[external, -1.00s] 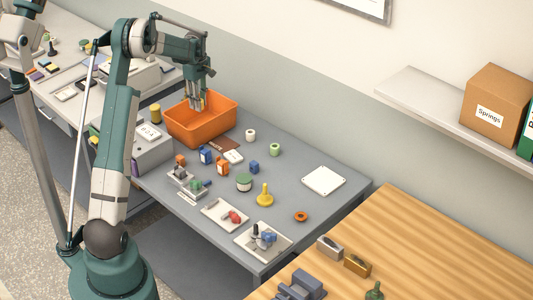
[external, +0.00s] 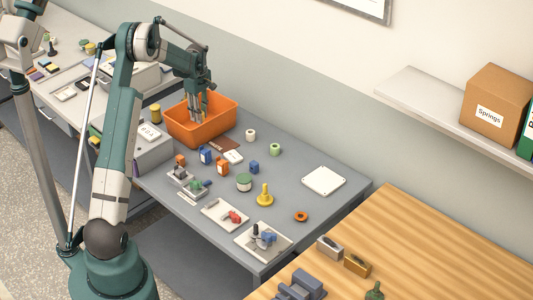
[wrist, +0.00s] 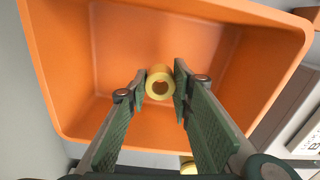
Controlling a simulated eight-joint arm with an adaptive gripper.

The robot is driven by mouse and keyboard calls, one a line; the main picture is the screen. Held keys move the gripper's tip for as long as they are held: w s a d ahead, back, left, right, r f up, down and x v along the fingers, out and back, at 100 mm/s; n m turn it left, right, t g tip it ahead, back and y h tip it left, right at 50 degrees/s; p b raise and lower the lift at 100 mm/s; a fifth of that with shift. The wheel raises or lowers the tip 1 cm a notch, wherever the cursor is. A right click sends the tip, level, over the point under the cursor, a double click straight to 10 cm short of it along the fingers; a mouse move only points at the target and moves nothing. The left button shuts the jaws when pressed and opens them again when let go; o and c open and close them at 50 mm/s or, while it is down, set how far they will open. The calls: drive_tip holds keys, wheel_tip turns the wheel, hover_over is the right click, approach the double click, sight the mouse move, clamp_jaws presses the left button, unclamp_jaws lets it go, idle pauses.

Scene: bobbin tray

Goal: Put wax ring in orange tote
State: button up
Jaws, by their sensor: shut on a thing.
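The wax ring (wrist: 160,84) is a pale yellow ring with a hole through its middle. It sits between the fingertips of my gripper (external: 197,116), which is shut on it. The orange tote (external: 178,132) stands at the far end of the grey table. My gripper reaches down into the tote's opening, and the wrist view shows the tote's walls (wrist: 58,60) all around the ring. The ring appears apart from the tote's floor, though the exact height is hard to tell. In the external view the ring is hidden.
A yellow cylinder (external: 155,114) stands left of the tote on a grey drawer unit (external: 152,155). White (external: 250,134) and green (external: 274,149) rings, blocks, a yellow cone-like piece (external: 265,196) and an orange ring (external: 301,217) lie on the table.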

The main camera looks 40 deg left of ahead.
drive_tip(key=shift+f, duration=0.25)
drive_tip(key=shift+f, duration=1.75)
drive_tip(key=shift+f, duration=0.15)
drive_tip(key=o, duration=0.8)
wheel_tip(320, 180, up, 12)
drive_tip(key=shift+r, duration=0.15)
